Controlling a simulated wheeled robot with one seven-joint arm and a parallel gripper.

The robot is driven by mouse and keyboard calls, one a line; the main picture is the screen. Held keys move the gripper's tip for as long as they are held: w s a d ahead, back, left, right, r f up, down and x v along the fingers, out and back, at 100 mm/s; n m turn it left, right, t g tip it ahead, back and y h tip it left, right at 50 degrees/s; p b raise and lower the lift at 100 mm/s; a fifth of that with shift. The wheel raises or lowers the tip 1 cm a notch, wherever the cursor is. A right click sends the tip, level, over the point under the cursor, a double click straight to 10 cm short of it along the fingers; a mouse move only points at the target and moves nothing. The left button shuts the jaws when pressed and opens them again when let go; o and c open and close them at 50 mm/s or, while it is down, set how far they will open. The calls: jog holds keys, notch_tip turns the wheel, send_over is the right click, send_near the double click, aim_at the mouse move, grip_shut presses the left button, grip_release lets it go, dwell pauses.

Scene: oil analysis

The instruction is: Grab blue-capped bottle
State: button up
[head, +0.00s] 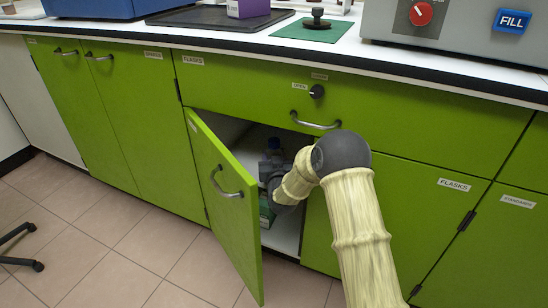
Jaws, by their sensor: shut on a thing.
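The blue-capped bottle (273,144) stands inside the open lower cabinet (229,130), near the middle of the head view. Its blue cap and upper part show; my gripper and the dim light hide much of the rest. My gripper (271,172) reaches into the cabinet at the bottle and is shut on it. The fingertips are small, dark and partly hidden by my wrist. The bottle looks upright. I cannot tell if it touches the shelf.
The green cabinet door (228,225) stands open to the left of my arm. A green box (266,211) sits low in the cabinet. A handled drawer (385,122) is above the opening. The tiled floor (120,250) is clear at left, except for chair legs (22,246).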

aim_at(274, 140)
notch_tip(274, 140, up, 9)
jog(key=p, duration=0.5)
jog(key=shift+r, duration=0.2)
